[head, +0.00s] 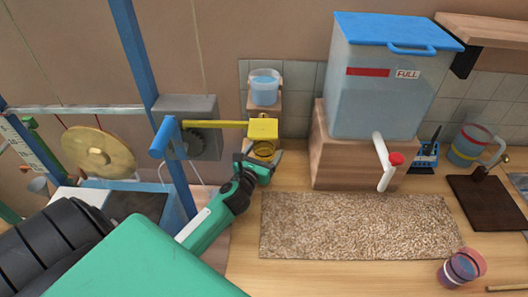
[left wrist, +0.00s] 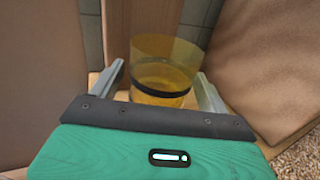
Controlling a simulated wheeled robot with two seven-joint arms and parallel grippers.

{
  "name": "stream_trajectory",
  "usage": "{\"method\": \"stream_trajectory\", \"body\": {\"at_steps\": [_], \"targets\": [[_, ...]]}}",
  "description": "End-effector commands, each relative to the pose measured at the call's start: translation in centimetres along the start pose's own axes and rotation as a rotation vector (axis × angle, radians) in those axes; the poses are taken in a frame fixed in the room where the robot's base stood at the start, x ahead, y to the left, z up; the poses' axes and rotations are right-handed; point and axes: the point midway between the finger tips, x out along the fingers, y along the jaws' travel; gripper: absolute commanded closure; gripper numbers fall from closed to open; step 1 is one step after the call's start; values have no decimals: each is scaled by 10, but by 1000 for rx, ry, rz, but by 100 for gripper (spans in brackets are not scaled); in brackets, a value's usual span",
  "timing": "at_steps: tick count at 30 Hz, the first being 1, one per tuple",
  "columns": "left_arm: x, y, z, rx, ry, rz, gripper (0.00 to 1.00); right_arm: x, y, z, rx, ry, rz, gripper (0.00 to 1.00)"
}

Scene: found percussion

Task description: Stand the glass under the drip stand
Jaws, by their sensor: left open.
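The glass is a see-through amber tumbler with a black band; in the left wrist view the glass (left wrist: 160,78) stands upright between my jaws. In the head view the glass (head: 263,149) shows just below a yellow block, which partly hides it. What looks like the drip stand (head: 252,104) is a wooden post against the tiles holding a blue-filled clear cup; its lower part is hidden. My left gripper (head: 257,161) is open around the glass; its fingers (left wrist: 162,82) show on both sides, with no clear grip. My right gripper is not in view.
A yellow bar ending in a yellow block (head: 263,128) reaches over the glass from a grey box (head: 187,125). A water tank (head: 385,85) on a wooden block stands to the right, its tap overhanging the counter. A speckled mat (head: 355,225) lies in front. A gong (head: 98,152) hangs left.

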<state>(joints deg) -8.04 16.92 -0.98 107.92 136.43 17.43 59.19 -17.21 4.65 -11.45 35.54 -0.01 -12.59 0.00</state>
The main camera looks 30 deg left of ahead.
Motion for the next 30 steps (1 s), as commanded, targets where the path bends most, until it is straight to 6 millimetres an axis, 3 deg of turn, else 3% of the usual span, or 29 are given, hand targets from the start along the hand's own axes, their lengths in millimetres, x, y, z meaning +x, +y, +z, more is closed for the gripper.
{"method": "stream_trajectory", "body": {"at_steps": [5,17,24,30], "targets": [[-7,0,1,0,1,-1,22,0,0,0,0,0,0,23],[-76,0,0,1,2,0,22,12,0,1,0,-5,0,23],[-108,0,1,0,1,0,22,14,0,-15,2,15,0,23],[-119,0,2,0,0,0,22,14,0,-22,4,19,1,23]]}}
